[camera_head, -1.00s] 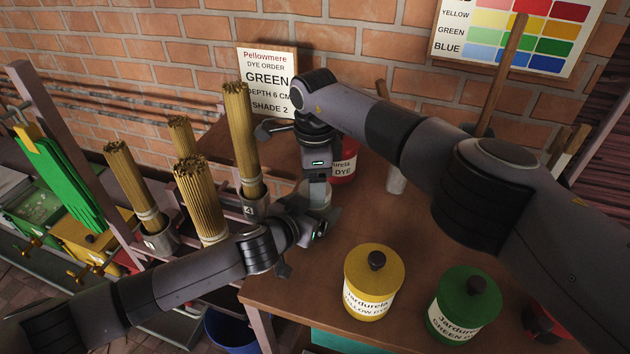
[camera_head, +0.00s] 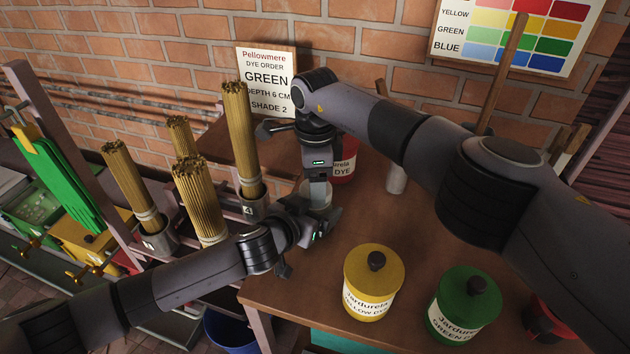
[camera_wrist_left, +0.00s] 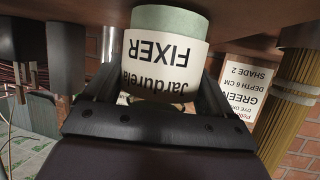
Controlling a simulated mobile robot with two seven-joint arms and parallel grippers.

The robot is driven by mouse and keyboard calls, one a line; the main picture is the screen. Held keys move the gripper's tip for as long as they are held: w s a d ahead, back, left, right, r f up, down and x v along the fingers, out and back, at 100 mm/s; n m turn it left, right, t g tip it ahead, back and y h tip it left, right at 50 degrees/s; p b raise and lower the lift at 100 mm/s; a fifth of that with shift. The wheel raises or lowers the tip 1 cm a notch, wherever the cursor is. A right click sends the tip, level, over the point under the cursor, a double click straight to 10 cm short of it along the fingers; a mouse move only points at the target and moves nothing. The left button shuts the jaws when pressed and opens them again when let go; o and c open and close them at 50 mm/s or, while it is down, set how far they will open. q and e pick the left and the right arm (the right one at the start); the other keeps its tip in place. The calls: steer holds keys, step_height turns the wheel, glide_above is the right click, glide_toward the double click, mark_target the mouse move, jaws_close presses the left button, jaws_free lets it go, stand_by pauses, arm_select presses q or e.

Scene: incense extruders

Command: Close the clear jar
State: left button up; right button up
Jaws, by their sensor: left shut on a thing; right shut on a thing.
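The clear jar (camera_wrist_left: 168,55), with pale green contents and a white "FIXER" label, sits between the fingers of my left gripper (camera_wrist_left: 150,92) in the left wrist view, which is upside down. In the head view only a small part of the jar (camera_head: 316,196) shows between my two grippers. My left gripper (camera_head: 318,218) is shut on the jar's side. My right gripper (camera_head: 319,190) points down from above, shut at the jar's top. The lid it holds is hidden by the fingers, so I cannot tell how it sits on the rim.
A yellow dye jar (camera_head: 373,285) and a green dye jar (camera_head: 463,305) stand at the table's front. A red dye jar (camera_head: 343,168) is behind my right gripper. Bundles of sticks (camera_head: 200,200) stand in cups at the left.

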arm_select(q)
steer(key=shift+w+r, duration=0.1)
steer(key=shift+r, duration=0.2)
arm_select(e)
steer(key=shift+s+a+f, duration=0.2)
steer(key=shift+s, duration=0.05)
arm_select(q)
steer(key=shift+d+r, duration=0.1)
steer(key=shift+d, duration=0.05)
arm_select(e)
steer(key=shift+f, duration=0.35)
stand_by(0.4)
steer(key=o, duration=0.7)
arm_select(q)
steer(key=shift+f, duration=0.2)
arm_select(e)
step_height(320, 180, up, 3)
steer(key=shift+a+r, duration=0.1)
steer(key=shift+r, duration=0.1)
arm_select(q)
steer(key=shift+a+f, duration=0.2)
steer(key=shift+a, duration=0.05)
arm_select(e)
steer(key=shift+a+r, duration=0.1)
steer(key=shift+r, duration=0.35)
